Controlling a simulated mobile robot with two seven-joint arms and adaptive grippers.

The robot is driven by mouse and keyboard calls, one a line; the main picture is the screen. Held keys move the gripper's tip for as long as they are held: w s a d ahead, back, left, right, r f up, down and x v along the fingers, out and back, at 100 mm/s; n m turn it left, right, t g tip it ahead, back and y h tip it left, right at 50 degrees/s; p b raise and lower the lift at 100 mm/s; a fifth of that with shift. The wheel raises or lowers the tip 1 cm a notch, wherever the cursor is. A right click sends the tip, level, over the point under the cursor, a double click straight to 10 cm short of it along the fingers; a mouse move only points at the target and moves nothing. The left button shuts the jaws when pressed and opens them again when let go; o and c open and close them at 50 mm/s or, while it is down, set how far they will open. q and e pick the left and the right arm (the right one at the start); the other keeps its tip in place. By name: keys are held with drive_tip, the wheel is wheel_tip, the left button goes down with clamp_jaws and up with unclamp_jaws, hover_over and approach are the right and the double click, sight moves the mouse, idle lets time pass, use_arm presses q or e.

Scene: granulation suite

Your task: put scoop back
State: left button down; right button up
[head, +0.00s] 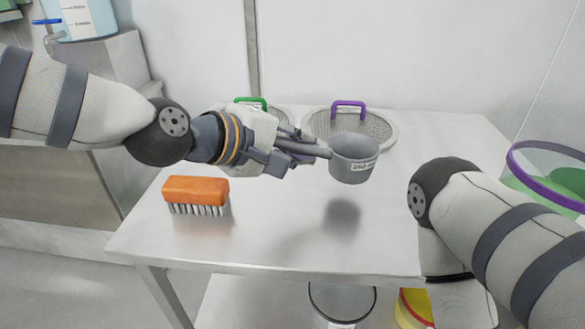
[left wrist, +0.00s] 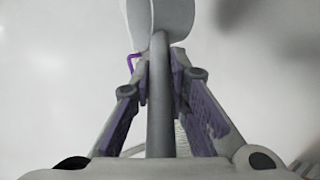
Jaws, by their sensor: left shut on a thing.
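The scoop (head: 352,162) is a grey metal cup with a small white label and a straight handle. My left gripper (head: 303,150) is shut on the scoop's handle and holds it above the table, with its shadow on the tabletop below. In the left wrist view the handle (left wrist: 160,95) runs between the two fingers (left wrist: 161,85), and the cup (left wrist: 160,15) is cut off at the top edge. My right arm comes in from the right; its gripper is hidden or out of the picture.
The steel table (head: 270,240) has a clear front middle. An orange brush (head: 195,191) lies at left. A sieve with a purple handle (head: 349,104) and one with a green handle (head: 250,101) stand behind. A purple-rimmed container (head: 540,145) is at right. Bins (head: 342,300) sit below.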

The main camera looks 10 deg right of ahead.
use_arm(q)
drive_tip(key=shift+w+a+f, duration=0.2)
drive_tip(key=shift+w+f, duration=0.1)
drive_tip(key=shift+f, duration=0.1)
drive_tip(key=f, duration=0.4)
drive_tip(key=shift+w+a, duration=0.3)
drive_tip(key=shift+r, duration=0.1)
use_arm(e)
drive_tip(key=shift+s+f, duration=0.35)
drive_tip(key=shift+f, duration=0.05)
use_arm(q)
drive_tip(key=c, duration=1.6)
unclamp_jaws()
drive_tip(key=shift+o, duration=0.2)
